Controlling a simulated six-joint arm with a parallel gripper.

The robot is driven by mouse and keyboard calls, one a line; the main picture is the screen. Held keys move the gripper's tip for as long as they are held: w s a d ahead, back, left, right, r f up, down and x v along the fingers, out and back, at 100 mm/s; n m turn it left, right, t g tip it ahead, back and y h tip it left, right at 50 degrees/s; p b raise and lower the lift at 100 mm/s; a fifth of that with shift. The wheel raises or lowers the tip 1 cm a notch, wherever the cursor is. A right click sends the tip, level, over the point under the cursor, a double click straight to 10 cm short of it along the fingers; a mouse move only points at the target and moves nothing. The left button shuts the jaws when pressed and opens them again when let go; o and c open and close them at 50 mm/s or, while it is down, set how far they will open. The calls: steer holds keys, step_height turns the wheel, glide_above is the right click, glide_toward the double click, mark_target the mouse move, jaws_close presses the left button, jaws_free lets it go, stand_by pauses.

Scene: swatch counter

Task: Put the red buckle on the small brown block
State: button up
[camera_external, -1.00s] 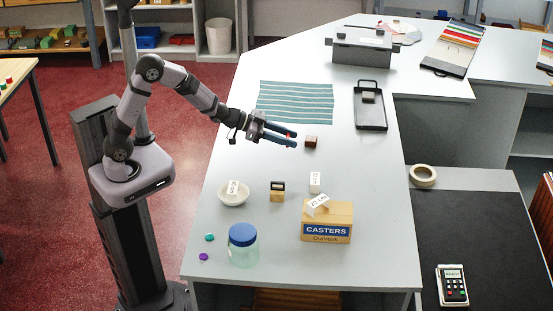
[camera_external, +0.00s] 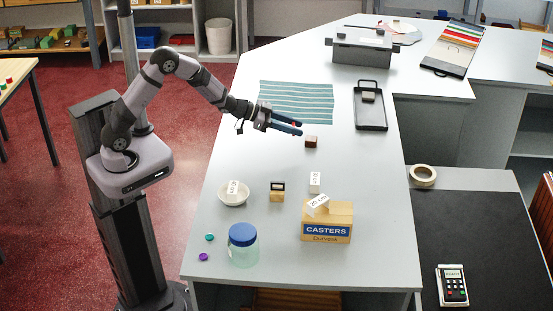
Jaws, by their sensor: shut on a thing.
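My gripper (camera_external: 299,128) is shut on the red buckle (camera_external: 294,124), which shows only as a small red sliver between the dark blue fingers. The small brown block (camera_external: 311,142) sits on the grey counter, just right of and below the fingertips in the picture. The gripper appears to be above the counter and apart from the block. The exact height and gap cannot be told from this view. Most of the buckle is hidden by the fingers.
A striped teal cloth (camera_external: 297,88) lies behind the gripper. A black tray (camera_external: 371,122) is to the right. Nearer the front are a white bowl (camera_external: 233,199), a tan block (camera_external: 277,197) with a dark buckle-like piece, a casters box (camera_external: 327,232) and a blue-lidded jar (camera_external: 243,250).

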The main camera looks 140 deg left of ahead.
steer(key=a+r, duration=0.2)
steer(key=a, duration=0.2)
step_height(320, 180, up, 4)
steer(key=m+t, duration=0.1)
glide_above(311, 138)
steer(key=shift+w+r+h, duration=0.1)
steer(key=shift+r+h, duration=0.1)
steer(key=shift+h, duration=0.1)
steer(key=shift+f+p, duration=0.3)
steer(key=shift+f, duration=4.7)
steer(key=shift+f, duration=0.2)
steer(key=o, duration=1)
